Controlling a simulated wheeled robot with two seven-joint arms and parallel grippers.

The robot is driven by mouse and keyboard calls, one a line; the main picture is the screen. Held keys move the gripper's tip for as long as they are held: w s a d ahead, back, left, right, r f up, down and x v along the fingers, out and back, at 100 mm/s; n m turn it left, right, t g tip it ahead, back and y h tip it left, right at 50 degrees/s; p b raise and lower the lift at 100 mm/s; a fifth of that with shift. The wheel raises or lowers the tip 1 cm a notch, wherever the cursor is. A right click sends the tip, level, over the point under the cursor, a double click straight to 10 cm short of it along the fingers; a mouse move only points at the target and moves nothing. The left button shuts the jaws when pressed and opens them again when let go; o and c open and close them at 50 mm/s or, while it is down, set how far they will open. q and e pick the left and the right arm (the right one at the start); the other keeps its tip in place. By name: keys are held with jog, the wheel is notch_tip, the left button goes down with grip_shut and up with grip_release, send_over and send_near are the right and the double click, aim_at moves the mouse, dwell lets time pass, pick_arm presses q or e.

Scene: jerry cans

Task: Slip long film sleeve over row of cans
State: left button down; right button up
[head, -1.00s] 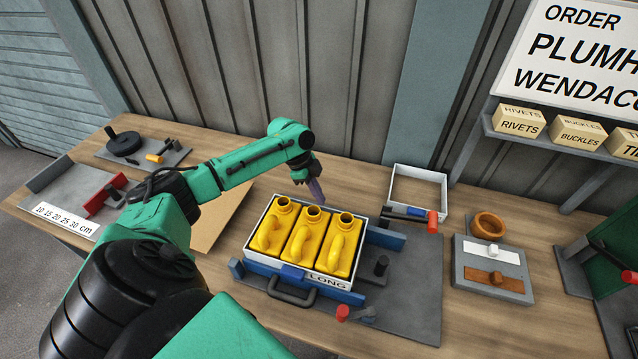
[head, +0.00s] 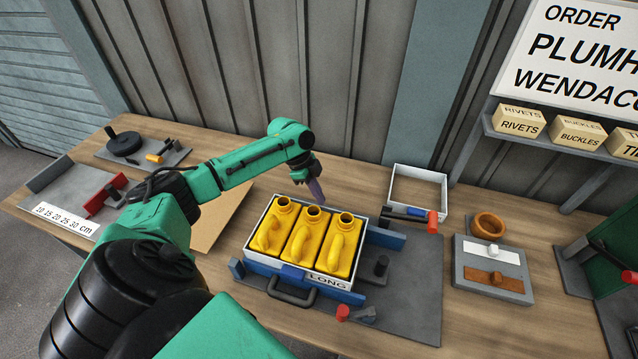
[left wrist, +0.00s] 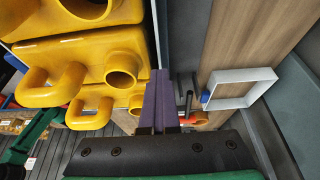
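Three yellow jerry cans (head: 303,242) stand upright in a row, mouths up. A white sleeve marked LONG (head: 328,281) is around the lower part of the row; the cans' tops stick out above its rim. My left gripper (head: 316,191), with purple fingers, is just behind the middle and right cans, near their mouths. Its fingers (left wrist: 160,103) look shut together with nothing between them in the left wrist view, beside the yellow cans (left wrist: 82,72). My right gripper is not in view.
A blue fixture with a dark handle (head: 291,294) is at the sleeve's front, on a grey plate (head: 412,300). An empty white frame (head: 418,172) lies at back right, also in the left wrist view (left wrist: 240,75). A wooden bowl (head: 489,225) and slide block (head: 493,283) stand right.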

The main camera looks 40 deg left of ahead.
pick_arm(q)
jog(key=c, duration=1.1)
grip_release()
jog(key=shift+a+r, duration=0.2)
jog(key=shift+r, duration=0.1)
jog(key=b+v, duration=0.3)
jog(key=v, duration=1.1)
jog(key=shift+s+d+b, duration=0.1)
jog(key=shift+b, duration=0.3)
jog(key=shift+f, duration=0.1)
